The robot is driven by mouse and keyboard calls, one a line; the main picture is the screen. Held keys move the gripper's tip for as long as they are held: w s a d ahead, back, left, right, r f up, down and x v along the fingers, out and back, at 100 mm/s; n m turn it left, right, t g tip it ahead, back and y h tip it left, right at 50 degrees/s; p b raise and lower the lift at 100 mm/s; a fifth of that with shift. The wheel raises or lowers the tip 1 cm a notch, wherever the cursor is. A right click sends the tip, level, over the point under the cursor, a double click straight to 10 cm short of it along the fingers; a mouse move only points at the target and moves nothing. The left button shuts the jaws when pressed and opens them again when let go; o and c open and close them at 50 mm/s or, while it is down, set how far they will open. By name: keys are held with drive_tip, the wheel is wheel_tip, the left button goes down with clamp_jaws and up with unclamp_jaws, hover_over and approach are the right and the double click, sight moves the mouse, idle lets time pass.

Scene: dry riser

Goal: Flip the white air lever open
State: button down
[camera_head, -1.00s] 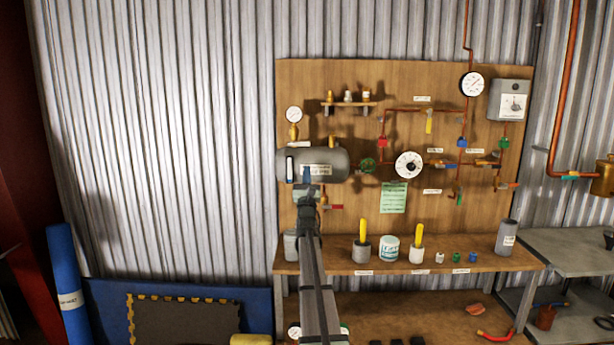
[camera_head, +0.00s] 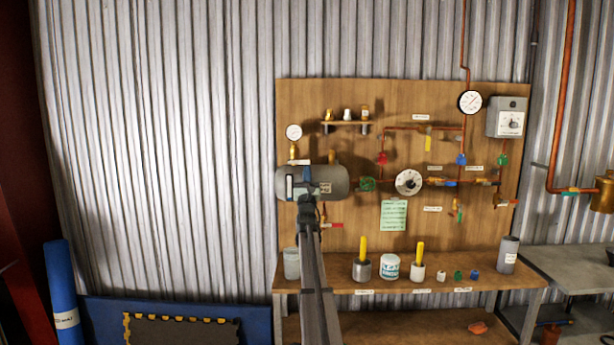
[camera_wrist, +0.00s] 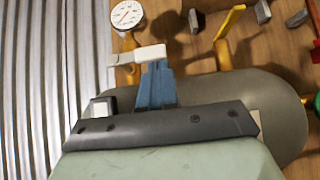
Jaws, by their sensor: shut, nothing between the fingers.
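The white air lever (camera_wrist: 138,55) lies roughly level below a round gauge, above the grey tank. It also shows as a small white bar in the head view (camera_head: 299,162). My gripper (camera_wrist: 155,68) has its blue fingers shut and empty. Its fingertips are at the right part of the lever, just below it in the wrist picture; whether they touch it I cannot tell. In the head view my gripper (camera_head: 307,172) is in front of the grey tank (camera_head: 338,180) and hides part of it.
The gauge (camera_wrist: 126,15) stands above the lever. A yellow handle (camera_wrist: 229,22) and small fittings are to the right. In the head view a board (camera_head: 400,100) carries pipes, valves and dials, with a bench (camera_head: 450,284) of cups below. The corrugated wall at left is clear.

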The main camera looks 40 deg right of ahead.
drive_tip(key=shift+s+d+r, duration=0.2)
drive_tip(key=shift+r, duration=0.25)
idle(0.5)
wheel_tip(320, 180, up, 6)
idle(1.0)
drive_tip(key=shift+a, duration=0.1)
idle(1.3)
drive_tip(key=v, duration=1.3)
drive_tip(key=shift+s+f, duration=0.15)
drive_tip(key=shift+f, duration=0.1)
drive_tip(key=shift+a, duration=0.1)
